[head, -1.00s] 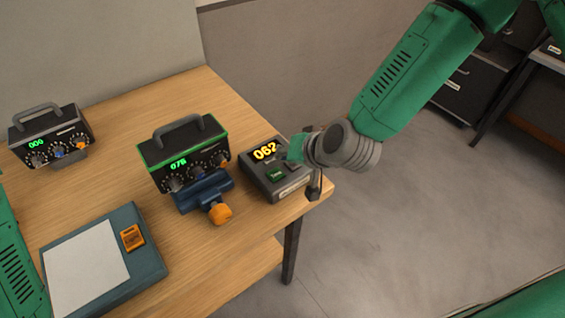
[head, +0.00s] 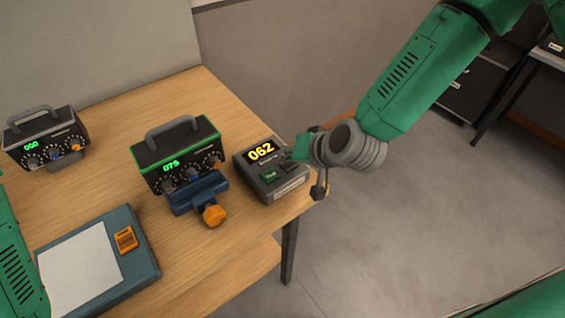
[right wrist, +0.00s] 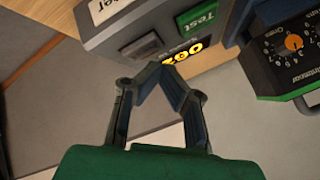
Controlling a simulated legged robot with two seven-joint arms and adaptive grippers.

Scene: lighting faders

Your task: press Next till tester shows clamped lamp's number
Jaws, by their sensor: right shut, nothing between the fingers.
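The tester (head: 283,190) is a dark grey box near the table's right edge. Its yellow display (head: 261,151) reads 062. It has a green Test button (head: 270,175) and a grey button (right wrist: 142,47) beside it, whose label I cannot read. The clamped lamp unit (head: 177,151), outlined in green, reads 075 and sits in a blue clamp (head: 200,192) with an orange knob. My right gripper (head: 290,156) is shut and empty at the tester's right side. In the right wrist view its fingertips (right wrist: 165,68) are close to the grey button; I cannot tell if they touch the tester.
A second unit (head: 45,140) reading 000 stands at the back left. A blue-grey board (head: 147,268) with white paper and an orange device (head: 125,240) lies at the front left. Bare wood (head: 110,185) lies between them. The table ends right of the tester.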

